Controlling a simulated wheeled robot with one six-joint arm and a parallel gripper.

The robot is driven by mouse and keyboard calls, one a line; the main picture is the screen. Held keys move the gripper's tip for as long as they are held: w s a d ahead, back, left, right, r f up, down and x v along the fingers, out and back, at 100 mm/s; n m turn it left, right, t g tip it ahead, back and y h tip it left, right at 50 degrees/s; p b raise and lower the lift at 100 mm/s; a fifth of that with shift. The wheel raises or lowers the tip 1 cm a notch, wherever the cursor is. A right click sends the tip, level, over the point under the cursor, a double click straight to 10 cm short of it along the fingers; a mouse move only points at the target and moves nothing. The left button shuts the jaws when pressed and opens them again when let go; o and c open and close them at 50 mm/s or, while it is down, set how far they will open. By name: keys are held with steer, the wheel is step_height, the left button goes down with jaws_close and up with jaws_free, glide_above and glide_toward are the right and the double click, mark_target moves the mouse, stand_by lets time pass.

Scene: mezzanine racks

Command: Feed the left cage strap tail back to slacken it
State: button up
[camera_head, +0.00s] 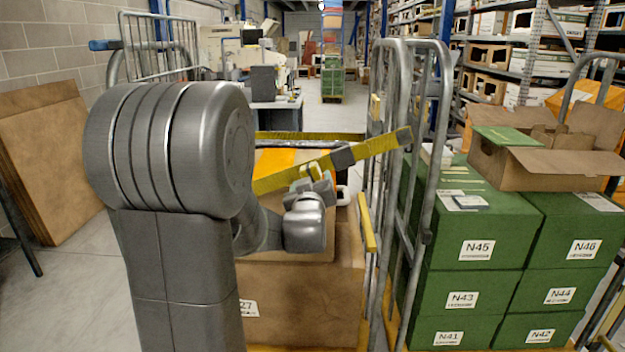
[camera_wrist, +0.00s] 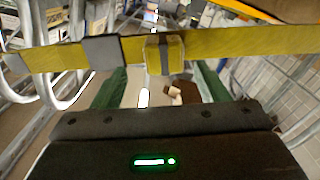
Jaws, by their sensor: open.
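A yellow strap (camera_head: 285,178) runs slantwise over the left cage's load and rises to the right. A grey buckle (camera_head: 343,157) sits on it. The strap tail (camera_head: 390,143) goes on past the buckle to the right cage post (camera_head: 388,90). My gripper (camera_head: 322,183) is just below the strap and buckle; the picture does not settle whether it touches them. In the wrist view the strap (camera_wrist: 225,46) crosses the top, with the grey buckle (camera_wrist: 102,51) at left and a yellow piece with a grey stripe (camera_wrist: 165,54) mid-strap. My gripper is open; its fingertips are indistinct.
Brown cartons (camera_head: 300,300) fill the left cage. A second cage to the right holds stacked green boxes (camera_head: 475,285) and an open brown carton (camera_head: 535,165). Cardboard sheets (camera_head: 45,160) lean on the left wall. The aisle (camera_head: 325,115) behind has some free floor.

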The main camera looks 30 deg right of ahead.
mark_target(311, 176)
steer(key=v, duration=0.9)
steer(key=shift+b, duration=0.4)
steer(key=shift+d, duration=0.15)
steer(key=p+x, duration=0.1)
steer(key=x, duration=1.3)
steer(key=shift+w+a+p, duration=0.15)
steer(key=shift+a+p, duration=0.1)
steer(key=shift+p, duration=0.15)
steer(key=shift+a+f, duration=0.15)
steer(key=shift+a, duration=0.05)
